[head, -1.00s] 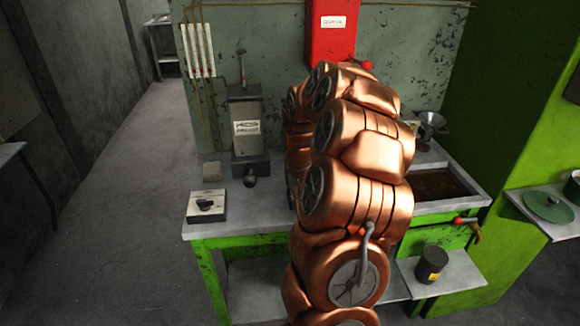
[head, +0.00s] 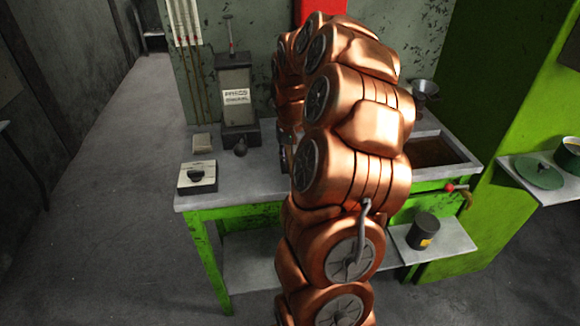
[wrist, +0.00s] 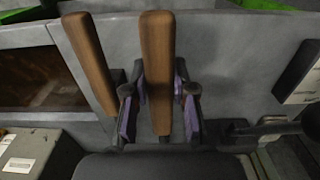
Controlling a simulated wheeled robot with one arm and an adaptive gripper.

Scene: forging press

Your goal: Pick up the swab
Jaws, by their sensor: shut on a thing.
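In the wrist view, my gripper (wrist: 159,108) has its purple-padded fingers on either side of a brown wooden handle (wrist: 157,60), which I take to be the swab's. The gripper is shut on this handle. The handle runs up the picture between the fingers, and no swab head can be made out. A second, similar wooden handle (wrist: 88,62) leans just left of the left finger. In the head view, my copper arm hides the gripper and the swab.
The grey workbench (head: 250,187) has green legs. A trough with brown contents (head: 432,151) is at its right. A press-like device (head: 236,97) and a switch box (head: 197,176) stand at left. A dark can (head: 423,231) sits on a lower shelf.

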